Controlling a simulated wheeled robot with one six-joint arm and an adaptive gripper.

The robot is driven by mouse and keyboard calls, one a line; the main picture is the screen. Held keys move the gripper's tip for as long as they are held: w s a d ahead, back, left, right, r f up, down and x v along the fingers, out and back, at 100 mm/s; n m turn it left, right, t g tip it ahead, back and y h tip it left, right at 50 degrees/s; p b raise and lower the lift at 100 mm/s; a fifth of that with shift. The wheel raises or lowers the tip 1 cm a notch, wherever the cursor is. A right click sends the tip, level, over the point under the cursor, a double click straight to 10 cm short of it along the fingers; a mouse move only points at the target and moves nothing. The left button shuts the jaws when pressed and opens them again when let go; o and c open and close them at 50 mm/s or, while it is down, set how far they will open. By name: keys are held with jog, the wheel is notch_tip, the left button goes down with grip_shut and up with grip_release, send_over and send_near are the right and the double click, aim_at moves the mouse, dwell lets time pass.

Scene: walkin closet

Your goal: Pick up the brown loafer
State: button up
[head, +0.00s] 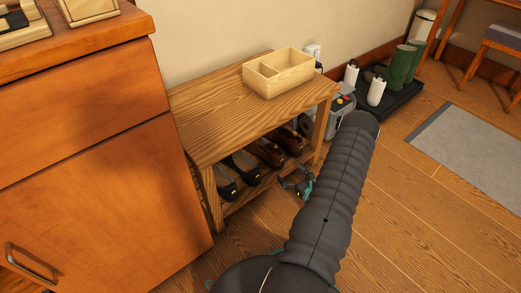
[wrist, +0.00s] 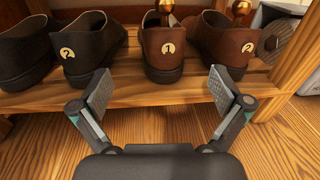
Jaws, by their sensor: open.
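Two brown loafers sit on the slatted lower shelf of the wooden bench. In the wrist view the left brown loafer (wrist: 168,52), with a round badge marked 1, shows its heel just beyond my gripper (wrist: 160,88). The right brown loafer (wrist: 228,42), also with a round badge, stands to its right. In the head view the brown loafers (head: 268,152) are partly hidden under the bench top. My gripper (head: 300,188) is low in front of the shelf. Its fingers are spread apart with nothing between them.
Black shoes (wrist: 90,48) stand left of the brown ones. The bench's lower shelf (wrist: 200,88) has a front edge and a right leg (wrist: 293,55). A wooden box (head: 280,75) sits on the bench top. A cabinet (head: 100,170) stands left. Open floor (head: 420,210) lies right.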

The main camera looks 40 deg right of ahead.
send_near(272, 152)
jog(key=w, duration=0.4)
jog(key=shift+a+f, duration=0.15)
jog(key=shift+w+d+r+b, duration=0.1)
jog(key=shift+w+b, duration=0.15)
jog(key=shift+w, duration=1.35)
jog(key=shift+w+d+r+b, duration=0.1)
jog(key=shift+w+b, duration=0.15)
jog(key=shift+w, duration=1.4)
jog(key=c, duration=1.5)
jog(key=shift+r, duration=0.15)
